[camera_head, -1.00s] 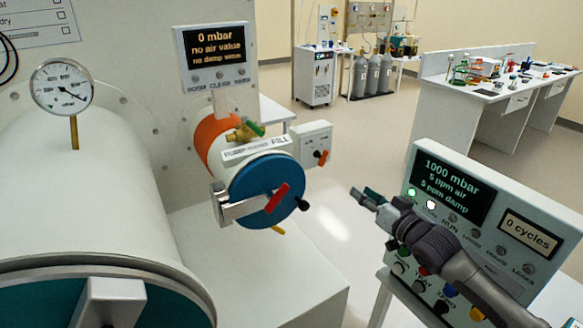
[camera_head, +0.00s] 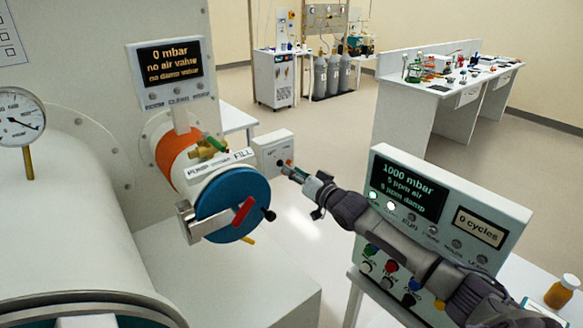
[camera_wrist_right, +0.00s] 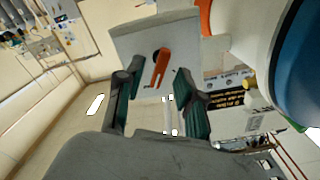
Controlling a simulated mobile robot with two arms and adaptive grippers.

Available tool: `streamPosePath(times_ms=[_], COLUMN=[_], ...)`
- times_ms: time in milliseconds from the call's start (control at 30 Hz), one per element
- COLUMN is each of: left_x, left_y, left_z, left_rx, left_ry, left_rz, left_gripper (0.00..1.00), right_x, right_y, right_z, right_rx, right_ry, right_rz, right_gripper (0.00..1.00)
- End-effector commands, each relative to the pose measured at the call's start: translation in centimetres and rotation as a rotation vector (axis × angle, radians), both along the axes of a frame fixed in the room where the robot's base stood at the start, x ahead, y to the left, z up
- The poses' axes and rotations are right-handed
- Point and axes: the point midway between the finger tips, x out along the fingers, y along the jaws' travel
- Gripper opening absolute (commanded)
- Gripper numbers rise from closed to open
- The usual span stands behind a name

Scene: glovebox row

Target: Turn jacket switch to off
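The jacket switch appears to be a white box (camera_head: 268,150) beside the small antechamber; its label is not readable. Its red-orange lever is mostly covered by my right gripper (camera_head: 292,172) in the head view. In the right wrist view the switch box (camera_wrist_right: 148,45) is ahead, with the orange lever (camera_wrist_right: 161,66) upright and slightly tilted. My right gripper (camera_wrist_right: 156,85) is open there, its two fingers apart, and the lever shows in the gap between them. I cannot tell whether the fingers touch it. My left gripper is not in view.
The antechamber's blue door (camera_head: 228,206) with a red handle is just left of my gripper. A control panel (camera_head: 440,205) reading 1000 mbar stands at right, behind my right arm. An amber bottle (camera_head: 562,291) stands at lower right. Open floor lies beyond the switch.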

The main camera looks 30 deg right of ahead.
Motion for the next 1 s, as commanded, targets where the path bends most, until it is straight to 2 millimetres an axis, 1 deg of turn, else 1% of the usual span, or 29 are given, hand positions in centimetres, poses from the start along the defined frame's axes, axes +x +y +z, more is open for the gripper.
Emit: streamPosePath(times_ms=[33,133,467,600,700,1000], left_x=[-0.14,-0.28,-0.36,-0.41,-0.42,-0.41], left_y=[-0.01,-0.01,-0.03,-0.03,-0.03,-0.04], left_z=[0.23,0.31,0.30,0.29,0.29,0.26], left_rx=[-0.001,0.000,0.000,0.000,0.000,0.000], left_ry=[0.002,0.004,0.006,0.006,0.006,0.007], left_rz=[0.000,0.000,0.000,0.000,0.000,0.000], left_gripper=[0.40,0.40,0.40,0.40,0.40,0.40], right_x=[0.52,1.10,1.33,1.32,1.31,1.31], right_y=[0.01,0.06,0.12,0.12,0.12,0.11], right_z=[0.24,0.14,-0.03,-0.01,-0.01,-0.02], right_rx=[0.000,-0.001,-0.002,-0.002,-0.001,-0.015], right_ry=[-0.002,-0.001,0.000,0.000,0.000,-0.001], right_rz=[-0.001,-0.001,0.000,0.000,0.000,0.000], right_gripper=[0.38,0.38,0.38,0.14,0.00,0.00])
